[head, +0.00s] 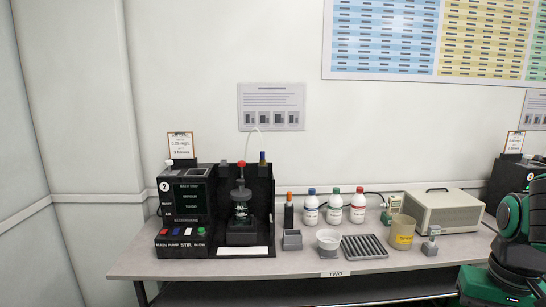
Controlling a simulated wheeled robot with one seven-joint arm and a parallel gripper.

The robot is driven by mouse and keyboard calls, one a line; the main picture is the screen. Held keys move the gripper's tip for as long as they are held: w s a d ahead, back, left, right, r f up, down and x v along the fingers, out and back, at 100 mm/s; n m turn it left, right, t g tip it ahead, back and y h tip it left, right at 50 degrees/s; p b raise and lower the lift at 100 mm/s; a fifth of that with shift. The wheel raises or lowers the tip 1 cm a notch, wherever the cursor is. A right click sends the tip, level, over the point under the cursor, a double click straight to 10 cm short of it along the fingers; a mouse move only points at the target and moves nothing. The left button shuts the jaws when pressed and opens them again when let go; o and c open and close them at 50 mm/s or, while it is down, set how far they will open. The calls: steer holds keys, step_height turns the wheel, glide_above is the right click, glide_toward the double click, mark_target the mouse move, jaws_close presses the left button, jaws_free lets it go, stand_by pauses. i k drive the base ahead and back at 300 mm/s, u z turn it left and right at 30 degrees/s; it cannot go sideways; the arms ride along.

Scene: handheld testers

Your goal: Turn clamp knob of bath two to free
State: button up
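Bath two (186,215) is a black bench unit marked with a "2", at the left of the grey bench. Its small dark screen shows text too small to read surely. In the open bay at its right, a clear vessel (241,212) stands upright under a dark clamp-like fitting (241,183). A small red knob (241,164) tops this column. I cannot tell whether it is the clamp knob, or which way it is turned. My gripper is out of view; only green and black links of my arm show at the right edge.
The bench (200,267) carries a grey rack (364,246), a white bowl (328,239), several capped bottles (334,208), a yellowish beaker (402,232) and a beige box (443,211). Another black unit (510,175) stands at far right, partly behind my arm. Bath two's front is unobstructed.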

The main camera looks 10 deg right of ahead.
mark_target(241, 164)
steer(key=z, duration=0.1)
steer(key=i, duration=0.95)
steer(key=u, duration=0.6)
steer(key=i, duration=0.55)
steer(key=u, duration=0.5)
